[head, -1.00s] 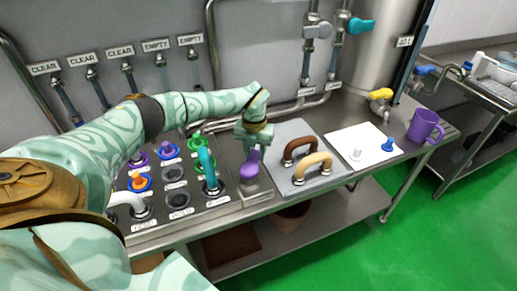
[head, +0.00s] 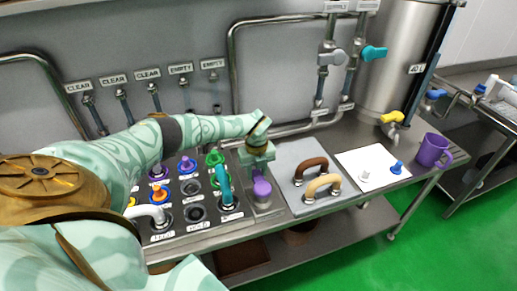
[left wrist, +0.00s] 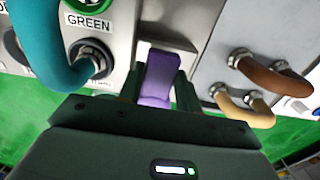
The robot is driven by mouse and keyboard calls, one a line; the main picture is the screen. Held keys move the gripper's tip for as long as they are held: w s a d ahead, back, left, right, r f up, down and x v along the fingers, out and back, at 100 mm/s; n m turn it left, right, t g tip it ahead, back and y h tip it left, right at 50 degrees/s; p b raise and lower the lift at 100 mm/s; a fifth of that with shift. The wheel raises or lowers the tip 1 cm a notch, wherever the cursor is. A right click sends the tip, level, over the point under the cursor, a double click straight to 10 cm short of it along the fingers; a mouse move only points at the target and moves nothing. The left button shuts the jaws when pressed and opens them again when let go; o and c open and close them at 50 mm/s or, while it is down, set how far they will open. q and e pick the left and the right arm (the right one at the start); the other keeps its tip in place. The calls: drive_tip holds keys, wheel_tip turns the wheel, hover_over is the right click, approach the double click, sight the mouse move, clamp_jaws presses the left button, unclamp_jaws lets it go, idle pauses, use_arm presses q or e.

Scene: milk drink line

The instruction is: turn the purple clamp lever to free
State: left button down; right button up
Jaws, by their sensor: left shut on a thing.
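The purple clamp lever (head: 262,189) stands at the right end of the control panel, on a small metal base (head: 264,206). My left gripper (head: 260,172) comes down on it from above and behind. In the left wrist view the purple lever (left wrist: 158,82) sits between the two dark fingers (left wrist: 157,90), which are shut on it. The lever's lower part and pivot are partly hidden by the gripper. My right gripper is not in view.
To the right, brown (head: 310,168) and tan (head: 322,184) handles stand on a grey plate. A white mat (head: 374,177) and purple mug (head: 433,150) are farther right.

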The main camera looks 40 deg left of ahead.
sight(256, 174)
use_arm(q)
drive_tip(key=shift+a, duration=0.1)
idle(0.4)
drive_tip(key=c, duration=1)
unclamp_jaws()
drive_tip(key=shift+o, duration=0.2)
drive_tip(key=shift+r, duration=0.15)
wheel_tip(256, 174, up, 16)
drive_tip(key=p, duration=0.1)
